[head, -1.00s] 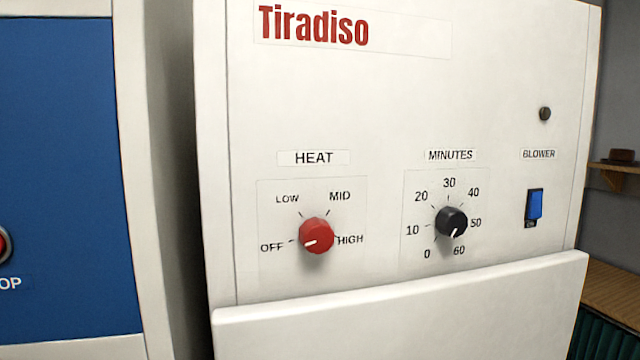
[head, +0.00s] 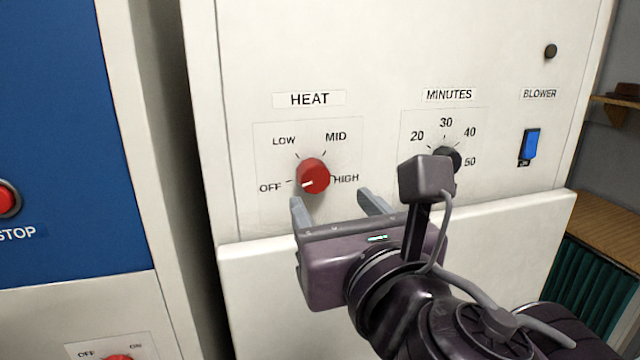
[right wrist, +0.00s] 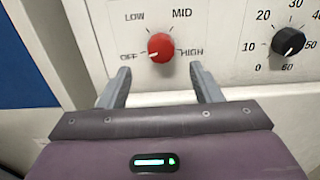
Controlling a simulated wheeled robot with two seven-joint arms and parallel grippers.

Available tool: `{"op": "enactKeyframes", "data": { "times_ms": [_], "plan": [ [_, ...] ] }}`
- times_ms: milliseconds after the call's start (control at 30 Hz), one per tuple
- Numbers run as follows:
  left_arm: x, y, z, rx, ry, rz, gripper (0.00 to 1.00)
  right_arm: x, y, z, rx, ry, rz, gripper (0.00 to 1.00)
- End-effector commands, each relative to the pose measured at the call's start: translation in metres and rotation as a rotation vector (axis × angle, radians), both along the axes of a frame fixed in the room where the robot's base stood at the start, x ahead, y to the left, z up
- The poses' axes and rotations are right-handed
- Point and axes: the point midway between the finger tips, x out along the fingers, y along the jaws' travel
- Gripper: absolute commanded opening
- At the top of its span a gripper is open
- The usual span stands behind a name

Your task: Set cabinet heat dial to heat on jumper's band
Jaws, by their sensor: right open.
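The red heat dial (head: 313,176) is on the white cabinet front (head: 270,50), under the HEAT label. Its white pointer mark faces left and slightly down, toward OFF. LOW, MID and HIGH are printed around it. It also shows in the right wrist view (right wrist: 161,47), ahead of the fingers. My right gripper (head: 337,203) is open and empty, just below and in front of the dial. Its two fingers (right wrist: 160,82) are spread wider than the dial and do not appear to touch it. My left gripper is not in view. No jumper or its band shows.
The black minutes dial (head: 449,160) is right of the heat dial, partly hidden by my right wrist. A blue blower switch (head: 529,146) is farther right. A white ledge (head: 510,225) juts out below the dials. A blue panel with a red button (head: 7,198) stands at left.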

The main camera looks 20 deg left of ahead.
Motion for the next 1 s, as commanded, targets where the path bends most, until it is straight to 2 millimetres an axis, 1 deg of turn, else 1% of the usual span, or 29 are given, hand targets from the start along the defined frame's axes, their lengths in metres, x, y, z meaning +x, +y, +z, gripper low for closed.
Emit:
{"op": "enactKeyframes", "data": {
  "times_ms": [100,300,400,533,767,800,833,1000],
  "plan": [
    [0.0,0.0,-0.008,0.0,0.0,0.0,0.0,0.016,0.008,-0.003,-0.002,-0.001,-0.006,0.58],
    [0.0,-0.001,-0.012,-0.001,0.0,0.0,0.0,0.041,0.025,-0.001,0.001,0.003,-0.004,0.58],
    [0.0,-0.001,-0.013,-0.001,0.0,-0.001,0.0,0.049,0.032,-0.001,0.001,0.003,-0.003,0.58],
    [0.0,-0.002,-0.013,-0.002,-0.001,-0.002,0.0,0.056,0.035,-0.001,0.004,0.005,-0.004,0.58],
    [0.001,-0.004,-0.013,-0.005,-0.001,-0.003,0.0,0.056,0.036,0.0,0.006,0.005,-0.003,0.58],
    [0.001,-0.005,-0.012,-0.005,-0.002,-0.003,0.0,0.056,0.036,0.0,0.006,0.005,-0.003,0.57],
    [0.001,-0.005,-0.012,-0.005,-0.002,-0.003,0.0,0.056,0.036,0.0,0.006,0.005,-0.003,0.53],
    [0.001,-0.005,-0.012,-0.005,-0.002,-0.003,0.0,0.056,0.036,0.0,0.007,0.006,-0.002,0.31]
  ]
}}
